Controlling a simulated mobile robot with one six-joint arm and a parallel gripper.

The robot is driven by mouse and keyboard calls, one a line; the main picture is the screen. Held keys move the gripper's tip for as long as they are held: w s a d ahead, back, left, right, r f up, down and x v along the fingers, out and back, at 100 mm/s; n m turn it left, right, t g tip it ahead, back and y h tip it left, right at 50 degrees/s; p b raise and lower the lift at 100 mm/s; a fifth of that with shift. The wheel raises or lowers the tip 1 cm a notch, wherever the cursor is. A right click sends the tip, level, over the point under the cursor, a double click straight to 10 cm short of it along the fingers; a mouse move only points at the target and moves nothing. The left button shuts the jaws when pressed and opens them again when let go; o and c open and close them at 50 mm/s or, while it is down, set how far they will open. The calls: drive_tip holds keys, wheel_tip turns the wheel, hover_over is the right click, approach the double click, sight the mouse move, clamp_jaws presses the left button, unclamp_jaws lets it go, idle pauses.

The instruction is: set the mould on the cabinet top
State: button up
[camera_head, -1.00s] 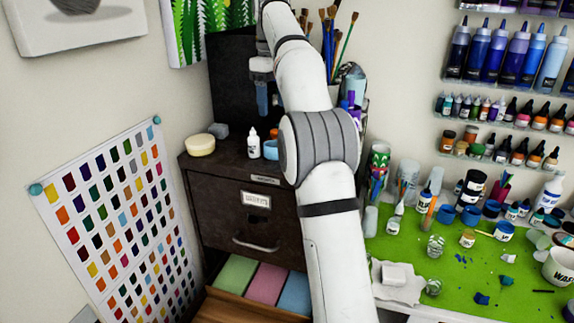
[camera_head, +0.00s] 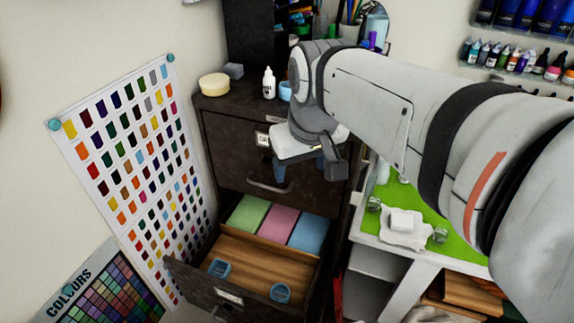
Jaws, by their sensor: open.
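Two small blue ring-shaped pieces, which look like moulds, lie in the open lower drawer: a left mould (camera_head: 219,268) and a right mould (camera_head: 280,292). A similar blue piece (camera_head: 285,92) stands on the dark cabinet top (camera_head: 235,106), partly hidden by my arm. My gripper (camera_head: 300,174) is open, with blue fingertips pointing down. It appears in front of the closed upper drawer and above the back of the open drawer, apart from the moulds. Nothing shows between its fingers.
The open drawer (camera_head: 176,276) has a wooden floor and green, pink and blue blocks at its back. A cream disc (camera_head: 214,84), grey block (camera_head: 234,70) and white bottle (camera_head: 268,83) stand on the cabinet top. A green-topped worktable (camera_head: 386,207) is at right.

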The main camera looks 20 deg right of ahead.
drive_tip(key=s+f+m, duration=0.1)
drive_tip(key=s+f, duration=0.4)
drive_tip(key=f, duration=0.1)
drive_tip(key=shift+s+a+f+t, duration=0.2)
drive_tip(key=shift+s+t, duration=0.1)
drive_tip(key=shift+s, duration=0.1)
wheel_tip(320, 180, down, 8)
drive_tip(key=b, duration=0.6)
drive_tip(key=shift+w+g, duration=0.2)
drive_tip(key=shift+g, duration=0.2)
drive_tip(key=shift+c, duration=0.3)
